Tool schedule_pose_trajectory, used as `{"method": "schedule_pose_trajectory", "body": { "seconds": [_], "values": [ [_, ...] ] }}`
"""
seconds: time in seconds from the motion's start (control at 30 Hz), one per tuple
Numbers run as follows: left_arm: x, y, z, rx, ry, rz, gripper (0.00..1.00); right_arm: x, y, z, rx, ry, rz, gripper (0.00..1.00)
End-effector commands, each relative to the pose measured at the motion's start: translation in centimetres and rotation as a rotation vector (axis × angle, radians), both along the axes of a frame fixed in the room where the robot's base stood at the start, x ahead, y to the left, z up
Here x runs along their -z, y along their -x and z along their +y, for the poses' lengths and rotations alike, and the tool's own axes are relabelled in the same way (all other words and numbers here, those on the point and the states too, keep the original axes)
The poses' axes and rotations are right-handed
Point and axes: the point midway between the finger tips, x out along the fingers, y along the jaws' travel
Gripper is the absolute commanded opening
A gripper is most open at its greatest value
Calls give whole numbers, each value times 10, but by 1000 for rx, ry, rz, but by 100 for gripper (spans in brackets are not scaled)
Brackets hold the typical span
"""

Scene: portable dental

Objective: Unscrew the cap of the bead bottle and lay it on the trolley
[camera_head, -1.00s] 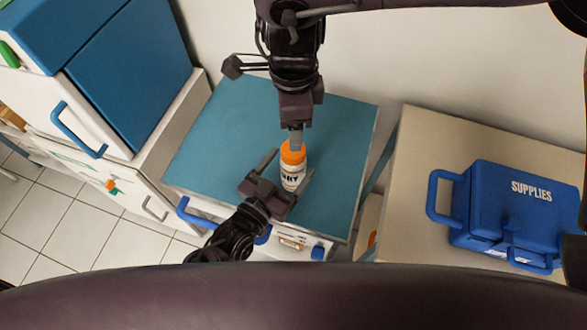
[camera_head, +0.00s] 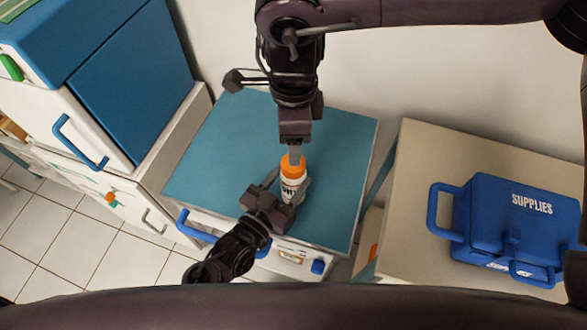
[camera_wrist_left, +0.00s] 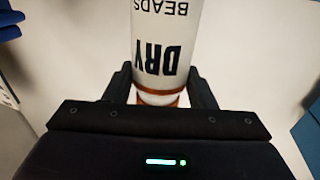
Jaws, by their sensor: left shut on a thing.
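My left gripper (camera_head: 287,183) is shut on the bottle's body, with one finger on each side. In the left wrist view the bottle (camera_wrist_left: 165,45) shows upside-down "DRY BEADS" lettering between the fingers, with orange partly hidden below. My right gripper (camera_head: 295,155) points down from above, its fingertips at the cap. Its fingers show edge-on, so their opening is unclear.
A blue "SUPPLIES" case (camera_head: 515,225) stands on a beige table (camera_head: 410,215) to the right. A white and blue cabinet (camera_head: 120,100) stands at the left, close to the trolley. The trolley top around the bottle is clear.

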Motion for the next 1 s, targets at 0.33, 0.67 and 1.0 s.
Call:
{"method": "schedule_pose_trajectory", "body": {
  "seconds": [0.33, 0.67, 1.0],
  "values": [
    [0, 0, 0, -1, -1, 0, 0, 0, 0, 1, 604, -1, 1, 63],
    [0, 0, 0, -1, -1, 0, 0, 0, 0, 1, 1371, -1, 1, 63],
    [0, 0, 0, -1, -1, 0, 0, 0, 0, 1, 2078, 1, 1, 63]
  ]
}}
